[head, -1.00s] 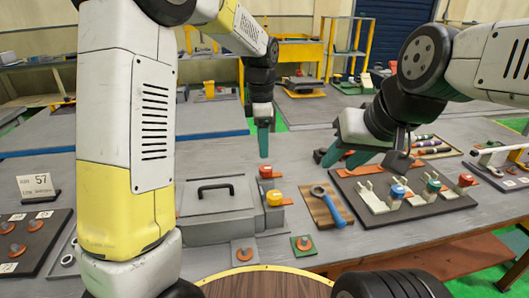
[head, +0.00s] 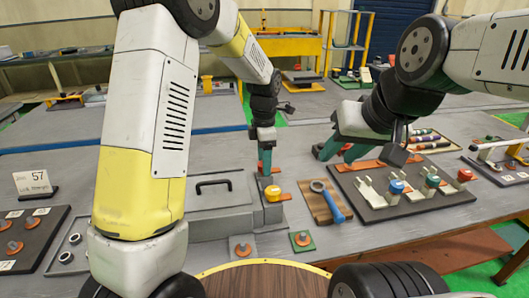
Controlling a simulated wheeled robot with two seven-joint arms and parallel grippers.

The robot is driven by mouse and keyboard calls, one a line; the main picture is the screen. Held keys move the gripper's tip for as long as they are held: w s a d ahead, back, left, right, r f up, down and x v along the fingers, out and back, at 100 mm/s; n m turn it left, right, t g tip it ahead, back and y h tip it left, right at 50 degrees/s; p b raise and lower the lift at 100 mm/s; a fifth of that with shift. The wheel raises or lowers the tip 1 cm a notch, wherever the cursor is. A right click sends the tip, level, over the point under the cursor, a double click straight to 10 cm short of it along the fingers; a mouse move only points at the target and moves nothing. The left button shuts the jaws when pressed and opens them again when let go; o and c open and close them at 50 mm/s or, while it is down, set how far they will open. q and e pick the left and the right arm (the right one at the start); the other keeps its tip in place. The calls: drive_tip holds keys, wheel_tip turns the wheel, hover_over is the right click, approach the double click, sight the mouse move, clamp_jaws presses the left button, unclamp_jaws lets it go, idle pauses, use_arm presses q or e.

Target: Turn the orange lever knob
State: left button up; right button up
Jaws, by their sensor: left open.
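Several orange knobs are in the head view. One (head: 242,249) sits on a small grey plate and one (head: 302,239) on a small green plate, both in front of the grey box. More orange knobs lie on the dark board at the left. I cannot tell which is the lever knob. A yellow-orange round knob (head: 273,193) and a red part behind it stand at the box's right side. My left gripper (head: 266,162) points down at the red part; its fingertips overlap it, contact unclear. My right gripper (head: 341,152) is open and empty, above the dark fixture board's back edge.
The grey box (head: 220,205) has a black handle. A wooden board with a blue-handled ring tool (head: 328,198) lies right of it. The dark fixture board (head: 410,207) carries blue, green and red knobs. A sign reading 57 (head: 33,183) stands at the left.

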use_arm(q)
drive_tip(key=shift+c, duration=0.4)
clamp_jaws()
